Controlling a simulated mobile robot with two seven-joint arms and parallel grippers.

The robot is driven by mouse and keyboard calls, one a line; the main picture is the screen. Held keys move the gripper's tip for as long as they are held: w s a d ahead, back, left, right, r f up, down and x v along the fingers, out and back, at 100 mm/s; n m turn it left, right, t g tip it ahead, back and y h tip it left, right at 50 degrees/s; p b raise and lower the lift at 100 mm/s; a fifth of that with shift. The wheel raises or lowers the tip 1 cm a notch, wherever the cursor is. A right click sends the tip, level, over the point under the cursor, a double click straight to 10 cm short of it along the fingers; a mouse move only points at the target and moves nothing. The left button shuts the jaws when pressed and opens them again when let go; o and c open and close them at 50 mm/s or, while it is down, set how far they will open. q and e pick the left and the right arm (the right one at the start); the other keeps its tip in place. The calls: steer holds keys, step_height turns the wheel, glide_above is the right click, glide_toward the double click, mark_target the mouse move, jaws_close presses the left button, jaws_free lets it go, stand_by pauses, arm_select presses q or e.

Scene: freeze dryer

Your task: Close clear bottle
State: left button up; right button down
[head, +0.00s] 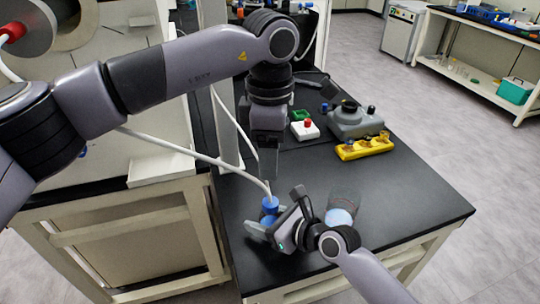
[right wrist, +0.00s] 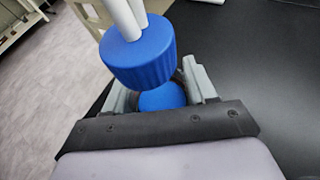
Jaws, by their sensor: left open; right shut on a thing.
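A blue ribbed cap (right wrist: 140,52) with white tubes in its top fills the upper middle of the right wrist view. It also shows in the head view (head: 270,203). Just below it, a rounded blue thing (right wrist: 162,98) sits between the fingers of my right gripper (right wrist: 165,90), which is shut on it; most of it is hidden. I cannot tell whether the cap touches it. My right gripper shows low in the head view (head: 264,228). My left gripper (head: 268,170) is open, pointing down above the cap. A clear vessel with light blue contents (head: 341,215) stands right of my right gripper.
The black bench top (head: 420,205) is clear at the right. Behind are a yellow rack (head: 364,148), a grey device (head: 355,120) and a small white box with a red knob (head: 305,131). A white tube (head: 185,152) runs to the cap. A cream-coloured frame (head: 120,225) stands at left.

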steer(key=shift+c, duration=1.3)
jaws_free()
steer(key=shift+p+v, duration=0.6)
steer(key=shift+v, duration=3)
